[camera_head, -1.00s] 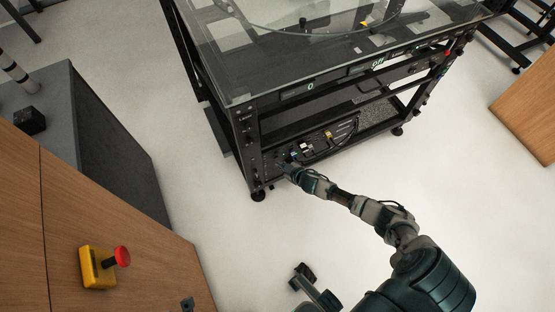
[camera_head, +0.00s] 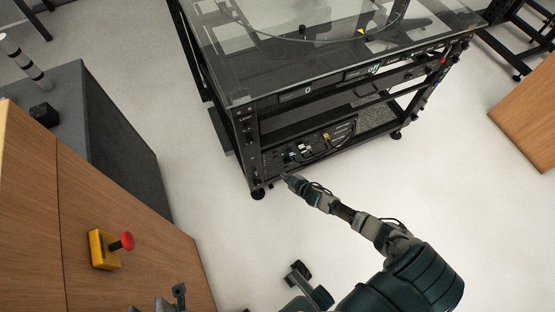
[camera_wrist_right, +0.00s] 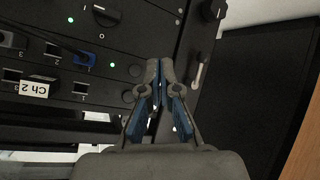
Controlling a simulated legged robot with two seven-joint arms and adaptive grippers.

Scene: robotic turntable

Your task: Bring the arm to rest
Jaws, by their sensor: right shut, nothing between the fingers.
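My right arm reaches up the middle of the head view. Its gripper (camera_head: 286,179) is at the lower front left of the black turntable rack (camera_head: 256,152), by the panel with cables. In the right wrist view the fingers of my right gripper (camera_wrist_right: 160,70) meet at the tips and hold nothing. Behind them is the dark panel (camera_wrist_right: 120,72) with knobs, ports and green lights. I cannot tell from this view whether the fingertips touch it. A dark part at the bottom left of the head view may be my left gripper (camera_head: 178,296); its fingers do not show clearly.
A blue plug (camera_wrist_right: 84,59) sits in the panel near a "Ch 2" label (camera_wrist_right: 33,89). A yellow box with a red button (camera_head: 105,250) is on the wooden surface (camera_head: 150,235) at left. Pale floor (camera_head: 205,190) lies open between this and the rack.

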